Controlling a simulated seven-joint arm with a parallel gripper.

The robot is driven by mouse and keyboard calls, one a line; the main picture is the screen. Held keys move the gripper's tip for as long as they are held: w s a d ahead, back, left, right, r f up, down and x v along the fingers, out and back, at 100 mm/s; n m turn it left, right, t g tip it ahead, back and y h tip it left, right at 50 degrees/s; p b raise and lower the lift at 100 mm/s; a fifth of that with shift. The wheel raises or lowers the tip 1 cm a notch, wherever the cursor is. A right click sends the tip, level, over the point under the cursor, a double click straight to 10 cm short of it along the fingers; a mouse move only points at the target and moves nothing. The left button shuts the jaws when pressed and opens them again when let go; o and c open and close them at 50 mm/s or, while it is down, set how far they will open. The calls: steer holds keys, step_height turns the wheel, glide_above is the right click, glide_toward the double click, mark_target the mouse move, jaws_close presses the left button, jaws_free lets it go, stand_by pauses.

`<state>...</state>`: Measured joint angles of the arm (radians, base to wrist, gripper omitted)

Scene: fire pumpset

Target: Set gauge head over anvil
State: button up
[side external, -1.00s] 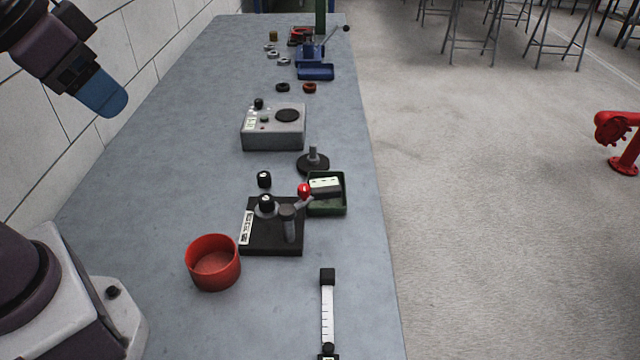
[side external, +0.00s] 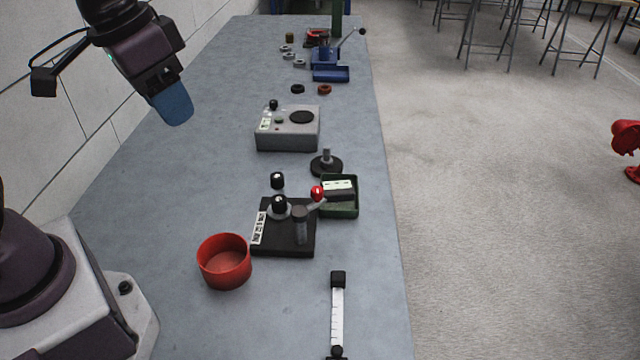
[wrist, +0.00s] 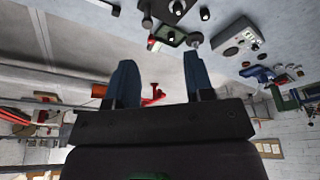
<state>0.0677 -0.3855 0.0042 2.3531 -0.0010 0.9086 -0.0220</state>
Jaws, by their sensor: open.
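A black stand (side external: 270,243) with a white label lies on the bench. It carries a grey post (side external: 301,228), a black-topped round piece (side external: 279,205) and a lever with a red ball (side external: 317,192). I cannot tell for sure which part is the gauge head or the anvil. A small black knob-like piece (side external: 278,180) stands just behind the stand. A black disc with an upright stem (side external: 326,164) is farther back. My gripper (side external: 173,106) is raised at the upper left, apart from all of these. In the wrist view its blue fingers (wrist: 158,70) are spread, with nothing between them.
A red cup (side external: 224,262) stands left of the black stand. A green tray (side external: 343,210) holding a white-topped block (side external: 338,189) is at its right. A grey box (side external: 288,137) and a blue device (side external: 325,57) are farther back. A scale strip (side external: 337,312) lies in front. The bench's left side is clear.

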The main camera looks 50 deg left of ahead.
mark_target(317, 189)
steer(key=w+d+f+n+g, duration=0.1)
steer(key=w+d+f+n, duration=0.15)
steer(key=w, duration=0.35)
steer(key=w+d+f+n+g, duration=0.1)
steer(key=w+f+n, duration=0.15)
steer(key=w, duration=0.45)
steer(key=w+d+f+n+g, duration=0.1)
steer(key=w+d+f+n, duration=0.1)
steer(key=w+f, duration=0.3)
steer(key=f, duration=0.7)
steer(key=w+f, duration=0.1)
steer(key=f, duration=0.3)
steer(key=shift+d+f, duration=0.1)
steer(key=shift+d, duration=0.1)
jaws_close()
